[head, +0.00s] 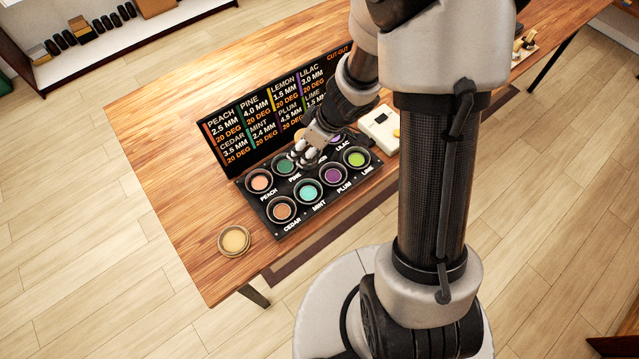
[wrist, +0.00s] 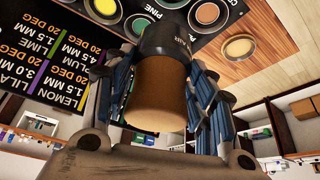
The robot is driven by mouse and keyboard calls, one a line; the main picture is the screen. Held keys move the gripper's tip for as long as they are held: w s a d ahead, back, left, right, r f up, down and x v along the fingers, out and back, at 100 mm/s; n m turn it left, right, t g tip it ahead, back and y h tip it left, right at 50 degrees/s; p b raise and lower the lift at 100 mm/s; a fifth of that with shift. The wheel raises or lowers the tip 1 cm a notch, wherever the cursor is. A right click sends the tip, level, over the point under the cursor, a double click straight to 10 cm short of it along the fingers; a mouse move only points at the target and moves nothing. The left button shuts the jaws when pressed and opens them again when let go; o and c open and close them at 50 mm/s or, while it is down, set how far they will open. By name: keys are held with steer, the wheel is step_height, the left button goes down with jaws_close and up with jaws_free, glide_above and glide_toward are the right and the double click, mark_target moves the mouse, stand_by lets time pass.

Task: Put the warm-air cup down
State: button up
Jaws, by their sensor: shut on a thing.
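My gripper (head: 307,155) is over the black tray of coloured wells (head: 251,188), at its back row near the sign. In the wrist view my gripper (wrist: 160,75) is shut on the warm-air cup (wrist: 158,95), a brown cylinder with a black collar that carries small lettering. The fingers press on both its sides. In the head view the cup is mostly hidden by the gripper and wrist. I cannot tell whether its far end touches the tray or hangs above it.
A black sign (head: 250,112) stands behind the tray. A round wooden dish (head: 235,240) sits near the table's front left corner, and a white device (head: 380,127) is right of the tray. The wooden table (head: 165,130) is clear on the left.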

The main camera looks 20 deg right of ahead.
steer(key=f+b, duration=1.4)
steer(key=f, duration=0.4)
steer(key=shift+a+f, duration=0.1)
steer(key=shift+a, duration=0.1)
steer(key=shift+f+b, duration=0.2)
steer(key=shift+b, duration=0.1)
steer(key=o, duration=1.2)
steer(key=shift+o, duration=0.2)
steer(key=shift+r, duration=0.1)
